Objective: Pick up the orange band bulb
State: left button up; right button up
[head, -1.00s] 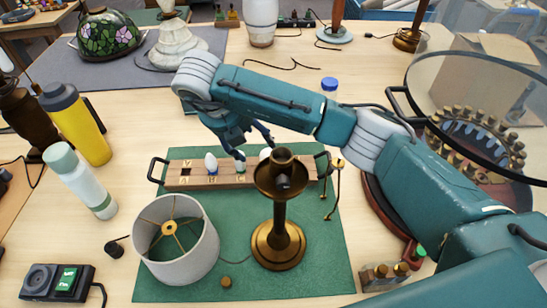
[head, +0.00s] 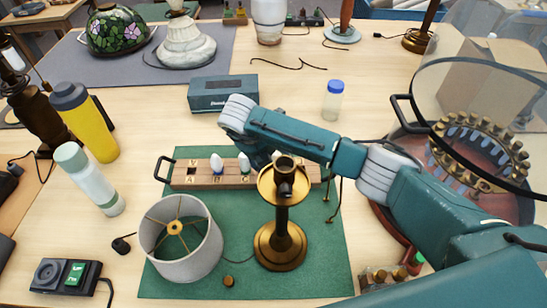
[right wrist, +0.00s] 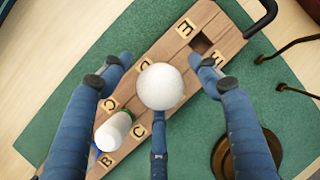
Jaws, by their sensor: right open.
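A wooden bulb rack (head: 190,179) with lettered sockets lies on the green mat. A blue-banded bulb (head: 216,163) and a green-banded bulb (head: 244,164) stand in it. In the right wrist view, a round white bulb (right wrist: 160,87) sits in the rack between the spread fingers of my right gripper (right wrist: 160,72); its band is hidden from above. The green-banded bulb (right wrist: 114,132) is at its lower left there. My right gripper is open, above the rack. In the head view its fingers are mostly hidden behind my arm and the lamp. My left gripper is not in view.
A brass lamp stand (head: 280,246) rises right in front of the rack. A lampshade (head: 181,240) stands on the mat (head: 240,288) at left. A teal box (head: 222,93) and a blue-capped jar (head: 333,103) are behind.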

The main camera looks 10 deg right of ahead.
jog(key=shift+f, duration=0.15)
jog(key=c, duration=1)
jog(key=shift+w, duration=0.1)
